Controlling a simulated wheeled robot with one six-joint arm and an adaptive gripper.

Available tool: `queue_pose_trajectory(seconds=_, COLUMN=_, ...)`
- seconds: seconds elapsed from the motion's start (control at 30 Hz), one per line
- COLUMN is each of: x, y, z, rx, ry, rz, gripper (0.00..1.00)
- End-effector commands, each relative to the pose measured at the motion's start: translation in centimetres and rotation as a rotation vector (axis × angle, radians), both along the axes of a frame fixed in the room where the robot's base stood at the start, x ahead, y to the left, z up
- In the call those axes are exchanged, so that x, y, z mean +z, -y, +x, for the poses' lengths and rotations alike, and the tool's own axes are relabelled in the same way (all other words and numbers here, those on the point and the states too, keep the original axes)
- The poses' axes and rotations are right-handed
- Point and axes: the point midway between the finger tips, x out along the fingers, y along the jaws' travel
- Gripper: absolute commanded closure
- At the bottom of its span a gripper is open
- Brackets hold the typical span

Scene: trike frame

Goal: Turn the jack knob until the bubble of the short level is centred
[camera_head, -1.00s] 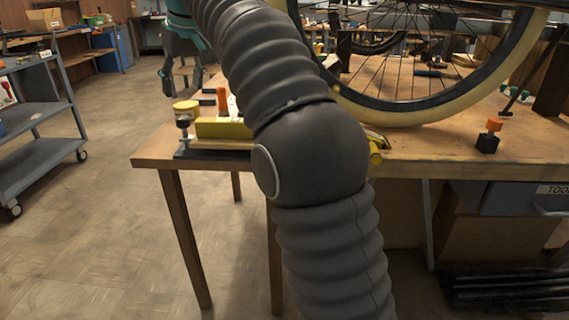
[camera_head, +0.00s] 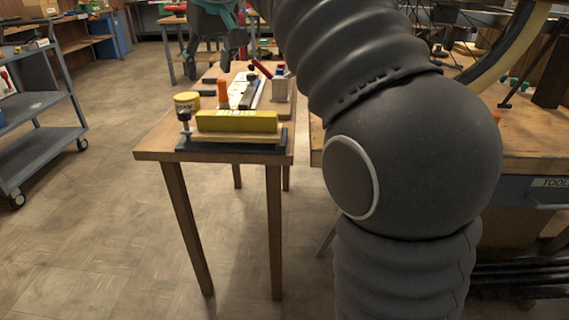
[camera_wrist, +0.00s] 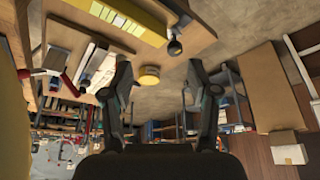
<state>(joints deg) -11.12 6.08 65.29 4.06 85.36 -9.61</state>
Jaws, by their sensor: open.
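The short level (camera_head: 237,121), a yellow bar, lies on a wooden board over a dark base (camera_head: 228,149) at the small table's near end. Its bubble is too small to read. The dark jack knob (camera_head: 184,117) stands at the base's left end. In the wrist view the level (camera_wrist: 128,18) is at the top, and the knob (camera_wrist: 174,47) shows between and beyond the fingers. My gripper (camera_wrist: 159,64) is open and empty, apart from the knob.
A yellow tin (camera_head: 187,101) stands just behind the knob. An orange item (camera_head: 222,94), a red-handled tool (camera_head: 261,68) and a small block (camera_head: 280,87) are farther back. A grey cart (camera_head: 45,130) stands left; floor between is clear. My arm hides part of the workbench (camera_head: 535,130).

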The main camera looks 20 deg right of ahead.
Motion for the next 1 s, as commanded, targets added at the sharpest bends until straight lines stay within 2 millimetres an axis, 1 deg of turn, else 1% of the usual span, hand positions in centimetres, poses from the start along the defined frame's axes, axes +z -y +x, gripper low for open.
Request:
queue_pose_trajectory(seconds=0.03, x=-0.1, y=0.5, z=-0.7, rx=-0.011, ry=0.001, rz=0.001, gripper=0.4)
queue_pose_trajectory(seconds=0.23, x=-1.1, y=2.0, z=-3.0, rx=-0.051, ry=0.009, rz=0.002, gripper=0.4)
queue_pose_trajectory(seconds=0.47, x=-2.6, y=3.7, z=-5.8, rx=-0.095, ry=0.016, rz=0.005, gripper=0.4)
queue_pose_trajectory(seconds=0.77, x=-5.2, y=5.7, z=-9.7, rx=-0.151, ry=0.027, rz=0.007, gripper=0.4)
queue_pose_trajectory(seconds=1.0, x=-7.6, y=7.1, z=-12.7, rx=-0.192, ry=0.036, rz=0.008, gripper=0.4)
